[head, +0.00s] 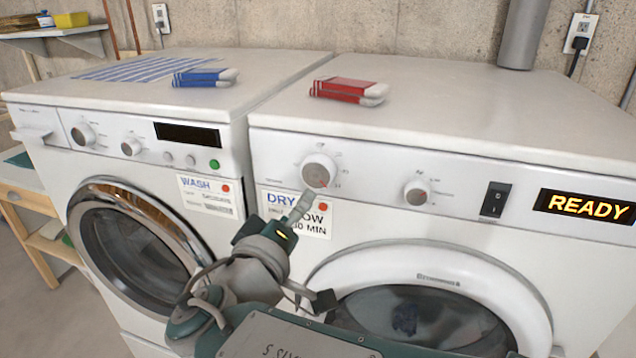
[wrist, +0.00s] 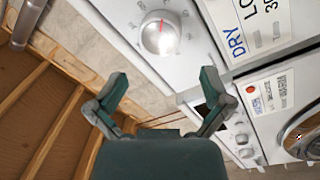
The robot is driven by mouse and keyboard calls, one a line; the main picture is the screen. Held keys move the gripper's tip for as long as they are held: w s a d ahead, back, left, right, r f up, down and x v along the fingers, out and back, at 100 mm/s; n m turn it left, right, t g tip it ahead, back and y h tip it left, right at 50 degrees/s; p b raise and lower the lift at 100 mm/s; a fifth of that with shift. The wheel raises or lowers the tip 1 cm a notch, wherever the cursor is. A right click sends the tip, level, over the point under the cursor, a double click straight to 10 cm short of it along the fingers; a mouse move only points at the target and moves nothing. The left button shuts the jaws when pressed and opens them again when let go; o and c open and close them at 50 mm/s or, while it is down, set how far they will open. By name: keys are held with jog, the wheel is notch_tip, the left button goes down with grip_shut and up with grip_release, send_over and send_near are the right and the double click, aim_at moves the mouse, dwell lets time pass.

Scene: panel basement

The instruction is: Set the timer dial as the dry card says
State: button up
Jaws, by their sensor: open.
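The dryer's left round dial (head: 319,172) is white with a scale around it, directly above the dry card (head: 286,200). In the wrist view the dial (wrist: 159,37) shows a red pointer line and lies ahead of my open fingers. The card reads "DRY", "LOW" and "30 MIN", partly hidden by my arm; it also shows in the wrist view (wrist: 262,22). A second dial (head: 416,192) sits further right, its labels too small to read. My gripper (wrist: 163,82) is open and empty, apart from the dial. In the head view it (head: 302,207) appears just below the left dial.
A black rocker switch (head: 495,199) and a lit "READY" display (head: 583,206) are on the dryer's right. The dryer door (head: 440,262) is below. The washer (head: 150,215) with its wash card (head: 209,195) stands left. Red (head: 348,88) and blue (head: 204,77) cloths lie on top.

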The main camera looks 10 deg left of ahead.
jog(key=shift+s+a+f, duration=0.1)
jog(key=shift+s+a, duration=0.05)
jog(key=shift+s, duration=1.45)
